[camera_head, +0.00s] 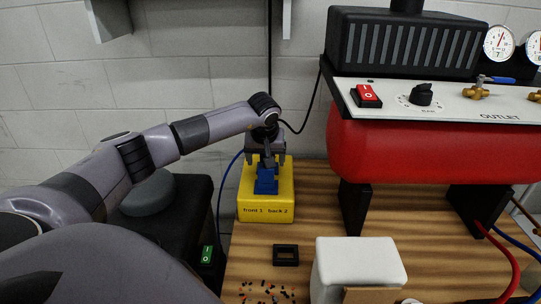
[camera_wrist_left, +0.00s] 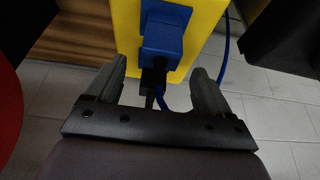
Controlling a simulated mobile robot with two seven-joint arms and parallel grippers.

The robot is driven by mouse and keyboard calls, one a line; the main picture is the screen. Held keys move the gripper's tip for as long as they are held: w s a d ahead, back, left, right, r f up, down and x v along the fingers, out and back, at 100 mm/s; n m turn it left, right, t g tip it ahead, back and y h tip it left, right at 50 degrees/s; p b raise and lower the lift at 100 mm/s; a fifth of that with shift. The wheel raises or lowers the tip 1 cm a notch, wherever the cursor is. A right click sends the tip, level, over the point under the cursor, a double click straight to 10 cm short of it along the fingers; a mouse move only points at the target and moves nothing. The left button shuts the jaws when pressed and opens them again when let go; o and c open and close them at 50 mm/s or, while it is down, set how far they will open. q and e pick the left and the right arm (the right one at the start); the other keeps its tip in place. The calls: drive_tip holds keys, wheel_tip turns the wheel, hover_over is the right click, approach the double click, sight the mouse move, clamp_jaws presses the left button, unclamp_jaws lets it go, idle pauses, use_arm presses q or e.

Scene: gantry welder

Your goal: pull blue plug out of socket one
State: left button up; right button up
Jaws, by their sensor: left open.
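The blue plug (camera_head: 266,181) sits in the front part of the top of a yellow socket box (camera_head: 252,207) marked "front 1 back 2". In the left wrist view the blue plug (camera_wrist_left: 163,42) stands against the yellow box (camera_wrist_left: 127,28), with a dark piece (camera_wrist_left: 152,82) beside it and a blue cable running down. My left gripper (camera_head: 266,160) points down over the box, just above and behind the plug in the head view. Its open fingers (camera_wrist_left: 160,82) are spread on either side of the dark piece; whether they touch anything is unclear. My right gripper is out of view.
A red tank (camera_head: 420,150) with a switch panel stands right of the box. A black frame (camera_head: 286,255), a white block (camera_head: 358,262) and scattered small bits (camera_head: 265,291) lie in front. A dark cabinet with a green switch (camera_head: 207,255) stands left.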

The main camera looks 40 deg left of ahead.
use_arm(q)
drive_tip(key=b+x, duration=0.1)
drive_tip(key=x, duration=0.3)
drive_tip(key=shift+s+f, duration=0.1)
drive_tip(key=shift+f, duration=0.15)
drive_tip(key=shift+w+a+f+b, duration=0.25)
drive_tip(key=shift+f+b, duration=0.2)
drive_tip(key=shift+f, duration=0.15)
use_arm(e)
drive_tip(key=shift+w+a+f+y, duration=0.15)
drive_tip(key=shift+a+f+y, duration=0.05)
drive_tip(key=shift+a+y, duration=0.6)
use_arm(q)
drive_tip(key=shift+d, duration=0.1)
drive_tip(key=shift+c, duration=0.3)
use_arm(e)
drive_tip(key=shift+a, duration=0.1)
use_arm(q)
drive_tip(key=c, duration=1)
drive_tip(key=shift+c, duration=0.2)
drive_tip(key=shift+r, duration=0.2)
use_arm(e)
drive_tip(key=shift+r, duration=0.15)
use_arm(q)
drive_tip(key=shift+r+p, duration=2.6)
drive_tip(key=shift+r, duration=0.15)
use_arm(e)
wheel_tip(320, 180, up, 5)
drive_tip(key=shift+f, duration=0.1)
